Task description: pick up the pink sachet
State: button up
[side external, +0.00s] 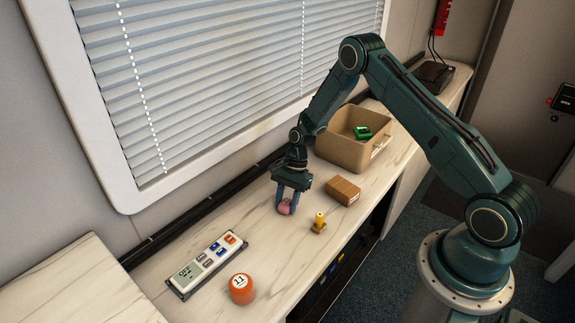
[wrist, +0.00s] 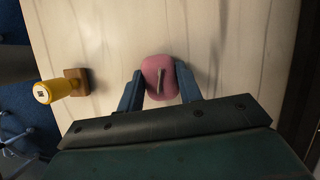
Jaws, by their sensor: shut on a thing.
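The pink sachet (side external: 284,208) is between the fingers of my gripper (side external: 286,203), at or just above the marble-patterned counter. In the wrist view the sachet (wrist: 160,78) is a rounded pink shape with a small pale strip on it. The two blue fingers of my gripper (wrist: 160,90) press on its left and right sides. The fingers are shut on it. I cannot tell whether the sachet still touches the counter.
A yellow-handled stamp (side external: 319,222), which also shows in the wrist view (wrist: 56,90), stands near the counter's front edge. A brown box (side external: 343,191) and a tan bin (side external: 346,153) holding a green item (side external: 362,132) stand behind. An orange ball (side external: 241,289) and a button panel (side external: 207,263) lie left.

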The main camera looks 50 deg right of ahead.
aim_at(287, 202)
jog(key=shift+r, duration=0.1)
notch_tip(287, 202, up, 20)
dwell(0.7)
jog(key=shift+d, duration=0.1)
dwell(0.4)
